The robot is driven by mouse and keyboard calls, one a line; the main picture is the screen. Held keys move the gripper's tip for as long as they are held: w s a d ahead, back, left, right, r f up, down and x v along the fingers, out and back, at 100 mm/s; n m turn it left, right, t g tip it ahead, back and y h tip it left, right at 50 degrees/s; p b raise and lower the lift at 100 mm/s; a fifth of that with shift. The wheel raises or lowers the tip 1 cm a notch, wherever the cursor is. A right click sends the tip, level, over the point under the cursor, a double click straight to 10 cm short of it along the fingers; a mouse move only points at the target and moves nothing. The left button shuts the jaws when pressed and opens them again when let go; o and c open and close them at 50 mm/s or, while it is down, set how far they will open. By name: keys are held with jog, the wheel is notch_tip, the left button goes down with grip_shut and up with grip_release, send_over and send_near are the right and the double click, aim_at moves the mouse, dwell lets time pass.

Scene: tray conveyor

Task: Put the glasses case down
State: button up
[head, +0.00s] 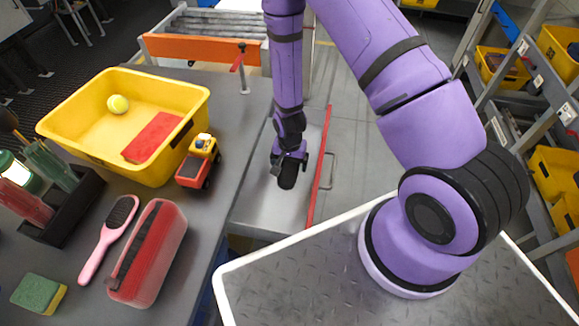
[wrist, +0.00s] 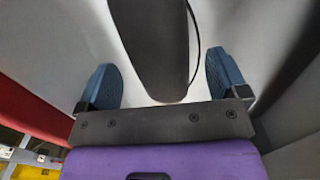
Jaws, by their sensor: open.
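The glasses case appears to be the dark, elongated, rounded object (wrist: 160,45) between my fingers in the wrist view. In the head view a dark shape (head: 287,177) shows at the tip of my gripper (head: 289,160), low over a grey metal surface (head: 265,205). My gripper is open in the wrist view (wrist: 162,65), with a blue finger on each side of the case and a gap to both. The case's far end runs out of the wrist picture. I cannot tell whether it rests fully on the surface.
A red edge (head: 319,170) bounds the metal surface on the right. The dark table (head: 225,120) on the left holds a yellow bin (head: 75,100), a toy truck (head: 197,165), a red pouch (head: 150,255), a pink hairbrush (head: 108,238) and a sponge (head: 38,294).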

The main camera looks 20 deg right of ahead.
notch_tip(320, 180, up, 10)
jog(key=shift+f, duration=0.15)
dwell(0.3)
notch_tip(320, 180, up, 15)
jog(key=n+t, duration=0.2)
send_over(290, 165)
jog(key=w+d, duration=0.1)
jog(key=w, duration=0.1)
jog(key=s+d+r+n, duration=0.1)
jog(key=s+d+r, duration=0.15)
jog(key=r, duration=0.95)
jog(key=s+d+r+n+t, duration=0.2)
jog(key=s+r+n+t, duration=0.1)
jog(key=s+r, duration=1.5)
jog(key=shift+s+d+n, duration=0.4)
jog(key=shift+s+n, duration=0.2)
jog(key=shift+s, duration=0.45)
jog(key=shift+d, duration=0.1)
